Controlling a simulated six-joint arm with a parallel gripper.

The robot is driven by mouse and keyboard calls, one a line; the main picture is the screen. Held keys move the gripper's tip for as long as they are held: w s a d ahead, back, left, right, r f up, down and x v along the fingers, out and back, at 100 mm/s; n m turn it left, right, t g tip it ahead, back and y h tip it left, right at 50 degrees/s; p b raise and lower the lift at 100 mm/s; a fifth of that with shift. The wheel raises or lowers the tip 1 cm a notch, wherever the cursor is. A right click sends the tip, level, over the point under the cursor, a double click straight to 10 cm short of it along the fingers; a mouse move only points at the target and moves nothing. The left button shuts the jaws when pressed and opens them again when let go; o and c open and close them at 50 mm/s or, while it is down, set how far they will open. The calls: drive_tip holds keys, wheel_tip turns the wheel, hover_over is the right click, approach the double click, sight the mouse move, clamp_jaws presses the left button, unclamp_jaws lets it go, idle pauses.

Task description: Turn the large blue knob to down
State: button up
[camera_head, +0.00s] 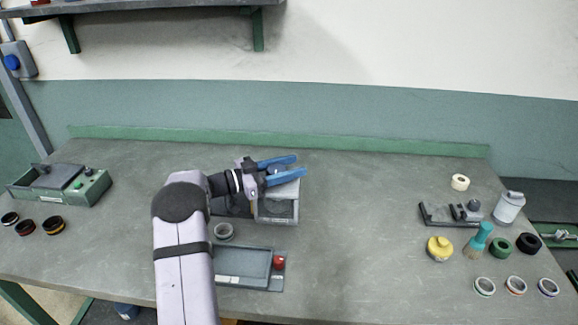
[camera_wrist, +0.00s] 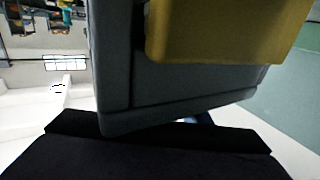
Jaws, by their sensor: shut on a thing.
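A large blue knob (camera_head: 12,62) sits on a grey box on the wall at the far left of the head view. Its turn position is too small to read. My gripper (camera_head: 299,165) has blue fingers and is well to the right of that knob, above a grey open-fronted housing (camera_head: 279,210) on the bench. Its fingers point right with a gap between them. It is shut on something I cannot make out. In the wrist view, a large dark grey body (camera_wrist: 118,60) with a yellow block (camera_wrist: 225,35) fills the middle and hides what is held.
A green-grey device (camera_head: 90,188) and several dark rings stand at the bench's left. A grey tray unit with a red button (camera_head: 279,262) lies in front of the housing. A fixture (camera_head: 450,213), bottle (camera_head: 509,207), brush and rings stand at right. The bench's right centre is clear.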

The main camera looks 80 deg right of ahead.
sight(269, 170)
drive_tip(key=shift+s+a+r+m+g+y, duration=0.15)
drive_tip(key=shift+m+g+y, duration=0.15)
drive_tip(key=shift+m+y, duration=0.3)
drive_tip(key=o, duration=1)
drive_tip(key=shift+o, duration=0.2)
drive_tip(key=shift+w, duration=0.2)
drive_tip(key=b+v, duration=0.2)
drive_tip(key=v, duration=0.4)
drive_tip(key=shift+w+a, duration=0.25)
drive_tip(key=shift+w, duration=0.3)
